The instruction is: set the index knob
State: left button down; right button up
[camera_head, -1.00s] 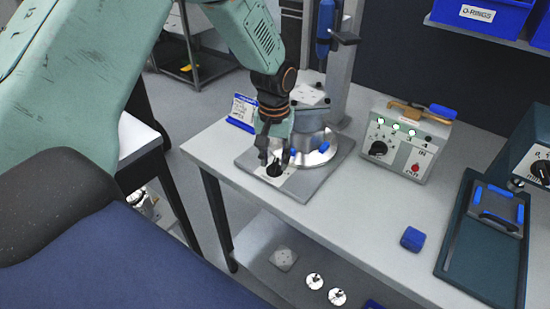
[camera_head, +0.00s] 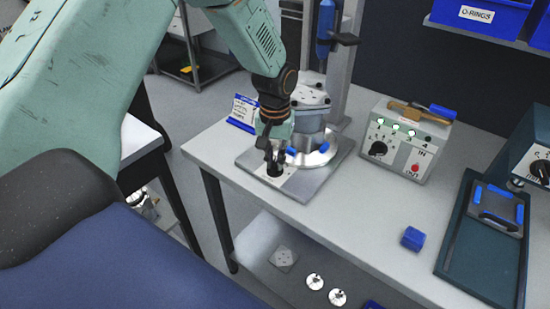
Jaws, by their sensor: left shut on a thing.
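The index knob (camera_head: 275,171) is a small black knob on a pale plate at the front left of the grey fixture base (camera_head: 312,187). My left gripper (camera_head: 274,160) comes down from above and is shut on the knob; its fingers partly hide it. Behind the knob, a grey machined housing (camera_head: 311,118) stands on a round metal plate (camera_head: 322,154) with blue clamps. My right gripper is not in view.
A control box (camera_head: 405,142) with green lights, a black knob and a red button stands to the right. A blue-topped card (camera_head: 243,112) stands left of the fixture. The bench front is clear.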

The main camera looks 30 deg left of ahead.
pick_arm(q)
jog(key=shift+r, duration=0.1)
jog(key=m+p, duration=0.3)
jog(key=shift+r+m, duration=0.1)
jog(key=shift+m, duration=0.3)
jog(key=m+p, duration=0.1)
jog(key=m, duration=0.3)
jog(key=shift+m+p, duration=0.3)
jog(key=m, duration=0.4)
jog(key=shift+m+p, duration=0.3)
jog(key=m, duration=0.4)
jog(key=shift+w+m, duration=0.1)
jog(key=shift+m, duration=0.2)
jog(key=c, duration=1.4)
grip_release()
